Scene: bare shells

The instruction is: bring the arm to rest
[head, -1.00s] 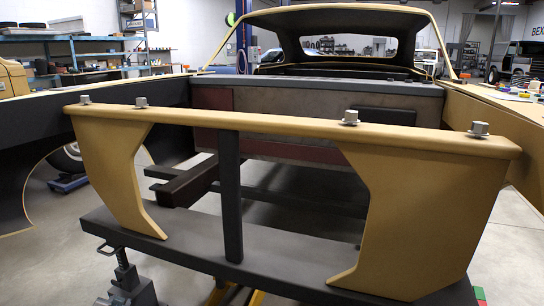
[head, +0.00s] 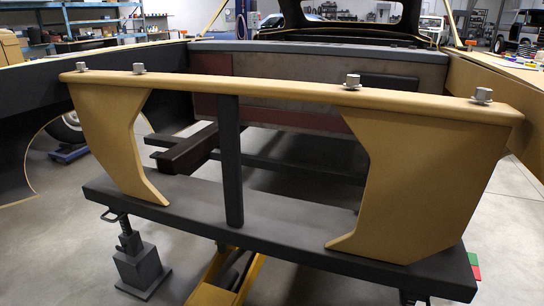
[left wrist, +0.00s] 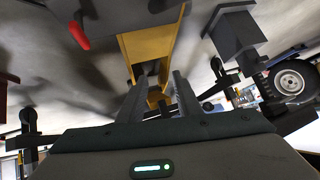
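My left gripper (left wrist: 158,90) shows only in the left wrist view. Its two dark fingers stand apart with a gap between them, and I see nothing held. Beyond the fingers are a yellow beam (left wrist: 150,50) and the grey concrete floor. Neither gripper nor arm shows in the head view. My right gripper is in none of the frames.
A tan front panel (head: 290,92) with several bolts spans the car shell ahead, above a dark crossmember (head: 280,235). A grey stand (head: 140,268) and a yellow jack (head: 228,275) are below. The left wrist view shows a wheel (left wrist: 290,82) and red-tipped lever (left wrist: 78,34).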

